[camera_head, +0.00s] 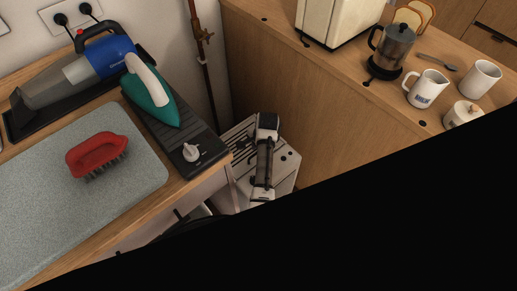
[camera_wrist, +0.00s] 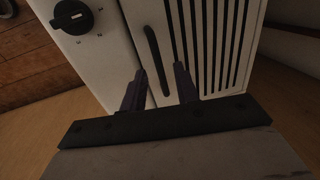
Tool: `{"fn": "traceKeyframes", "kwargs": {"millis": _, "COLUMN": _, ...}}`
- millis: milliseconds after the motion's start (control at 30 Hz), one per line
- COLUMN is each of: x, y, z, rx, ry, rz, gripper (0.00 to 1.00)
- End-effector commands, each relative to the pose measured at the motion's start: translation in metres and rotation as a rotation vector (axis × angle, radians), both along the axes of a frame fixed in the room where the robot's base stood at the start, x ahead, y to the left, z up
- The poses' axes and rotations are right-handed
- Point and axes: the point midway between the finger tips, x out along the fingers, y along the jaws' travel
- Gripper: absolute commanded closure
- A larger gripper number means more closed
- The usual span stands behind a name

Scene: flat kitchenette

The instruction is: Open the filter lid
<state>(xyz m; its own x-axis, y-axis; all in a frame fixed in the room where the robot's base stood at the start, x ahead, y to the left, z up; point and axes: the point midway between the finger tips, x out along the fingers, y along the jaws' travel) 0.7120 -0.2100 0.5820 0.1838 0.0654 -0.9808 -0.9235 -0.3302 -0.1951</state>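A white appliance stands in the gap between two counters in the head view (camera_head: 285,165); slots and small dark spots show on its face. In the wrist view, its white face (camera_wrist: 110,55) fills the upper middle. A narrow panel between two seams, seemingly the filter lid (camera_wrist: 150,15), carries a long dark handle (camera_wrist: 153,50). My gripper (camera_wrist: 158,70) is open, its two dark fingers apart on either side of the handle's lower part. I cannot tell whether they touch it. A black and white part covers the appliance's middle in the head view.
A black knob (camera_wrist: 72,17) is left of the panel, and dark vent slots (camera_wrist: 215,45) are right of it. The left counter holds a red brush (camera_head: 97,152), a green iron (camera_head: 150,95) and a blue vacuum (camera_head: 105,58). The right counter's wooden side (camera_head: 310,110) stands close by.

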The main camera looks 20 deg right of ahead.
Motion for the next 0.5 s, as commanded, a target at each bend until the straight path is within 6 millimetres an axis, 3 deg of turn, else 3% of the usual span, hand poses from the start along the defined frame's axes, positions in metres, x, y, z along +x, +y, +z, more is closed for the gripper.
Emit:
{"fn": "traceKeyframes", "kwargs": {"millis": 267, "x": 0.0003, "y": 0.0, "z": -0.0012, "rx": 0.0, "ry": 0.0, "rz": 0.0, "gripper": 0.69}}
{"fn": "traceKeyframes", "kwargs": {"millis": 500, "x": 0.0003, "y": 0.0, "z": -0.001, "rx": 0.0, "ry": 0.0, "rz": 0.0, "gripper": 1.0}}
